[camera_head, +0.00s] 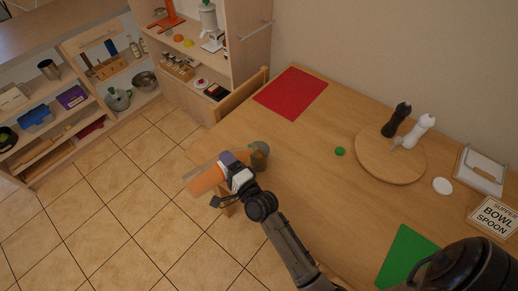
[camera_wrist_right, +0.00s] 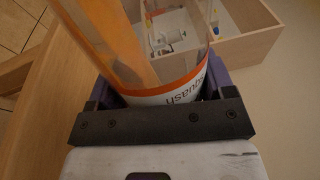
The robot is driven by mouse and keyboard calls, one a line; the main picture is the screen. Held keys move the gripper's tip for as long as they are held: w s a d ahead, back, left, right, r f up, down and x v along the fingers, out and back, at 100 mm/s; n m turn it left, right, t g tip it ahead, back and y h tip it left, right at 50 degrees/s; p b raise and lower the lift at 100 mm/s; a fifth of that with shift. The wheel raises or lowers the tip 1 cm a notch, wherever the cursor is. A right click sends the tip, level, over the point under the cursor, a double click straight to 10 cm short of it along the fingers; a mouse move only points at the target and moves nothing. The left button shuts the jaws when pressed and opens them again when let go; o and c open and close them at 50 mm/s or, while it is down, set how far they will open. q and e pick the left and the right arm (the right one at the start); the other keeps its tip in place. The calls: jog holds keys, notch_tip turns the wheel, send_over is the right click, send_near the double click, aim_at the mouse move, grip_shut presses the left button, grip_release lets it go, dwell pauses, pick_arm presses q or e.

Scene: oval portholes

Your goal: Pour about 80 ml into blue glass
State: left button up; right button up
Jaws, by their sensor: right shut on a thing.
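My right gripper (camera_head: 236,170) is shut on a clear squash container (camera_head: 205,180) with orange liquid in it. The container is strongly tilted, at the table's left edge. The grey-blue glass (camera_head: 261,150) stands on the table right beside the gripper and the container's right end. An orange-brown tint shows at the glass, but its level and any stream cannot be made out. My left gripper is not in view.
The wooden table (camera_head: 300,190) holds a red mat (camera_head: 291,92), a green mat (camera_head: 405,255) and a small green disc (camera_head: 340,151). A round board (camera_head: 378,163) carries dark and white mills. A napkin holder (camera_head: 481,170) and a sign (camera_head: 494,219) stand right. Shelves stand behind left.

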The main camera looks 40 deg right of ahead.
aim_at(226, 173)
dwell(0.3)
jog(key=f+n+b, duration=0.1)
jog(key=n+b, duration=0.1)
jog(key=b, duration=0.1)
jog(key=f+n+b, duration=0.1)
jog(key=b, duration=0.1)
jog(key=shift+a+f+n+y, duration=0.25)
jog(key=shift+f+n+y, duration=0.1)
jog(key=shift+n+y, duration=0.05)
jog(key=shift+r+n, duration=0.15)
jog(key=shift+n, duration=0.15)
jog(key=shift+a+f+n+b, duration=0.2)
jog(key=shift+f+n+b, duration=0.1)
jog(key=shift+f+b, duration=0.3)
jog(key=shift+r+n+p, duration=0.15)
jog(key=shift+n+p, duration=0.2)
jog(key=shift+n, duration=0.05)
jog(key=shift+d, duration=0.15)
